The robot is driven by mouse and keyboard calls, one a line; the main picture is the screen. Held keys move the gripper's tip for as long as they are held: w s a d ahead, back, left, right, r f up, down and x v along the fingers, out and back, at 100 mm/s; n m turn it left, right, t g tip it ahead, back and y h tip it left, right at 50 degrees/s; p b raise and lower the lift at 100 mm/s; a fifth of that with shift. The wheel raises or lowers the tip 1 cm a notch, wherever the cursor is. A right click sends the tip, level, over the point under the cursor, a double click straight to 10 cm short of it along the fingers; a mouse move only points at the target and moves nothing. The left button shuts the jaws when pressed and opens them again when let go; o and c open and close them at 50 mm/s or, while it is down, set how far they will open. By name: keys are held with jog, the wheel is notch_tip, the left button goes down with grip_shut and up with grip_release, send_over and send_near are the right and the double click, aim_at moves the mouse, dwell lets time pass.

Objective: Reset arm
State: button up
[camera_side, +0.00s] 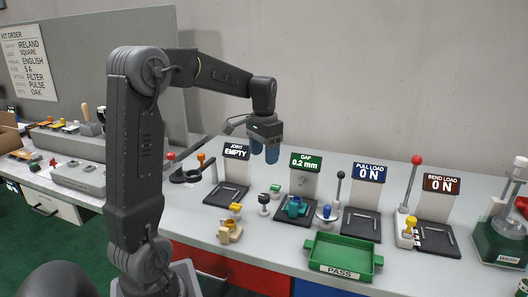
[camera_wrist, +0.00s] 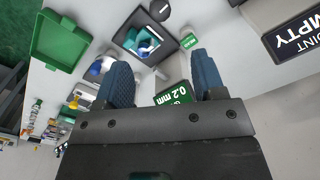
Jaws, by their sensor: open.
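My gripper (camera_side: 265,150) hangs pointing down from my raised arm, in front of the wall and above the bench's back stations. Its two blue fingers are apart with nothing between them. In the wrist view my gripper (camera_wrist: 160,75) shows both blue fingers spread. A teal part (camera_side: 294,207) sits on the dark plate of the gap station (camera_side: 305,176), whose sign reads 0.2 mm. The teal part also shows in the wrist view (camera_wrist: 146,43), beyond the fingertips and apart from them.
The joint station (camera_side: 228,192) reads EMPTY. The pull load (camera_side: 368,186) and bend load (camera_side: 439,200) stations both read 0 N. A green PASS tray (camera_side: 340,254) stands at the front, seemingly empty. Upright levers (camera_side: 412,185) and a wash container (camera_side: 505,235) stand to the right.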

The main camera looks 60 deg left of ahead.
jog(key=shift+r, duration=0.1)
dwell(0.3)
jog(key=s+d+t, duration=0.2)
jog(key=s+d, duration=0.2)
jog(key=d, duration=0.4)
jog(key=s+d+m+t, duration=0.1)
jog(key=s+d, duration=0.4)
jog(key=d, duration=0.2)
jog(key=s+d+r+m+t, duration=0.1)
jog(key=s+d, duration=0.3)
jog(key=d, duration=0.4)
jog(key=shift+s+d+t, duration=0.15)
jog(key=shift+d+t, duration=0.15)
jog(key=shift+t, duration=0.5)
